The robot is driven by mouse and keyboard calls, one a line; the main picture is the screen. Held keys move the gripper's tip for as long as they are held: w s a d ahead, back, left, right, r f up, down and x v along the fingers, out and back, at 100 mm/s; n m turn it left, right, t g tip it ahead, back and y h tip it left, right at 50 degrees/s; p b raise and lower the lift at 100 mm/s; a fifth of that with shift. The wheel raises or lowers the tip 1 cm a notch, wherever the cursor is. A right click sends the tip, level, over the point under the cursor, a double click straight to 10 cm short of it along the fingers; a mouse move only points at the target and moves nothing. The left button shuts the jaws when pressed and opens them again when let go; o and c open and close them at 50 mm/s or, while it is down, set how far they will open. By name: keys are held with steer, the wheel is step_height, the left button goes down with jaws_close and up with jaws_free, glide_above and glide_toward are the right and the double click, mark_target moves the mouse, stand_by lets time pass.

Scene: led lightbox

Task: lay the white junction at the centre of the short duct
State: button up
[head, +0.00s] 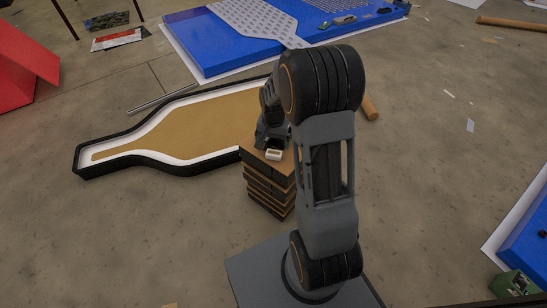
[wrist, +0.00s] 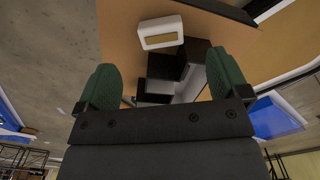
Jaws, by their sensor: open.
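The white junction (head: 273,154) is a small pale block with a tan inset, lying on top of a brown and black stack (head: 268,186). It also shows in the wrist view (wrist: 160,32), near the top middle, beyond my fingertips. My gripper (wrist: 161,65) is open, its two green fingers wide apart with nothing held between them. In the head view my gripper is over the stack, largely hidden by my arm. Dark blocky shapes (wrist: 175,72) show between the fingers in the wrist view. I cannot tell which thing is the short duct.
A bottle-shaped tray (head: 125,158) with black walls lies left of the stack. A grey rod (head: 160,98) lies behind it. Blue panels (head: 215,50) lie at the back and a red panel (head: 18,65) stands far left. Floor at right is mostly clear.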

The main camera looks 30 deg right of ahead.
mark_target(273, 155)
steer(key=shift+s+f+b, duration=0.1)
steer(key=shift+f+b, duration=1.65)
steer(key=shift+f, duration=2.2)
steer(key=shift+c, duration=0.2)
steer(key=c, duration=1.1)
steer(key=shift+o, duration=0.2)
steer(key=shift+r, duration=0.1)
